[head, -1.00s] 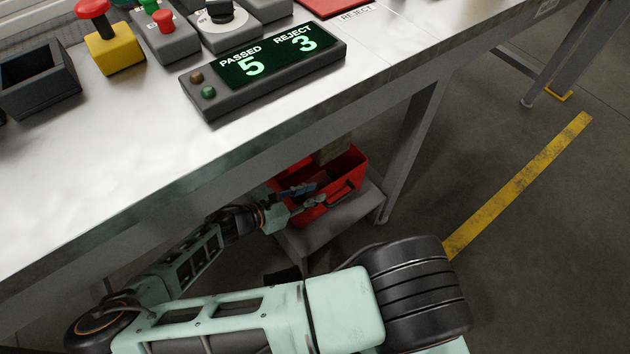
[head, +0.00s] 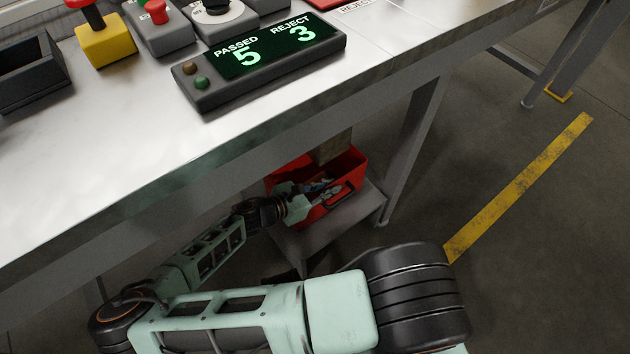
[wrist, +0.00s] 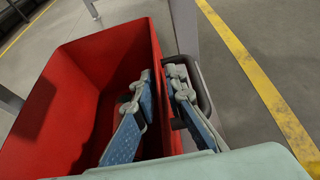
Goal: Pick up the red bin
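The red bin (head: 349,165) stands on a low grey shelf or step under the table. Its grey handle (head: 341,196) is on the side toward the right. In the wrist view the bin (wrist: 110,45) fills the left and middle. My gripper (head: 322,187) is at the bin's handle-side wall. In the wrist view my gripper (wrist: 160,82) straddles this wall: one blue finger is inside the bin, the other is outside over the handle (wrist: 200,90). The fingertips are a little apart, with the rim between them. Firm contact cannot be made out.
The steel table (head: 130,130) overhangs the bin, and its leg (head: 412,150) stands close to the right. A brownish block (head: 334,147) shows at the bin's back. The grey shelf (head: 310,240) supports the bin. Open floor with a yellow line (head: 520,185) lies to the right.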

